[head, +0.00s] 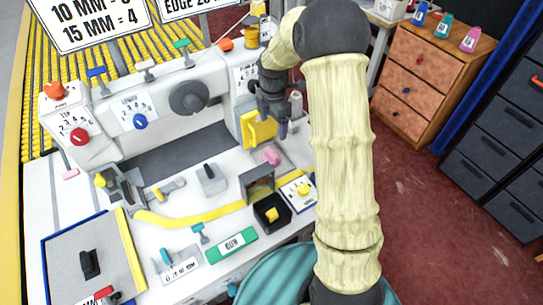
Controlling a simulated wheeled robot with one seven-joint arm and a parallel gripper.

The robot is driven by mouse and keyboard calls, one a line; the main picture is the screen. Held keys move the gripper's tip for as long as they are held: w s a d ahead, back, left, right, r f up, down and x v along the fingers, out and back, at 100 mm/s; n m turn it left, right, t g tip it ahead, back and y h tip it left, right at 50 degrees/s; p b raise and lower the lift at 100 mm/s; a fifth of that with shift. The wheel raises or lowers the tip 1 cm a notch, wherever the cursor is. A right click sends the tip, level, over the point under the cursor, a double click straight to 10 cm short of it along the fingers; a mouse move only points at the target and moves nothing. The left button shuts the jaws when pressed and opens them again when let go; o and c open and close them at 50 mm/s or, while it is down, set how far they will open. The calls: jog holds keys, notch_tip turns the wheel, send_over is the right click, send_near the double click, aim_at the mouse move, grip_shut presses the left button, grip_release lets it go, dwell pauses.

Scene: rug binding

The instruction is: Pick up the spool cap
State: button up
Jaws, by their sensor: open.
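My gripper (273,112) is dark and hangs at the right end of the white sewing machine, in front of a yellow plate (258,130). It is open, and I see nothing held between its fingers. I cannot tell for certain which part is the spool cap. A yellow spool-like part (252,36) stands on top of the machine, up and left of my gripper, partly behind my arm. An orange knob-like piece (225,44) sits to its left. A small pale, pink-topped part (296,101) is just right of my gripper.
The machine body (185,95) carries dials and levers. A wooden drawer cabinet (418,75) stands right; red floor is clear.

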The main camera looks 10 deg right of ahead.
aim_at(273, 155)
notch_tip(273, 155, down, 10)
jog(key=shift+r+p, duration=0.25)
jog(key=shift+p, duration=0.25)
jog(key=shift+s+f, duration=0.15)
jog(key=shift+f, duration=0.05)
jog(key=f, duration=0.1)
jog(key=f+p, duration=0.1)
jog(key=f, duration=0.2)
jog(key=shift+s+a+f, duration=0.15)
jog(key=shift+s+f, duration=0.1)
jog(key=shift+f, duration=0.15)
jog(key=c, duration=1)
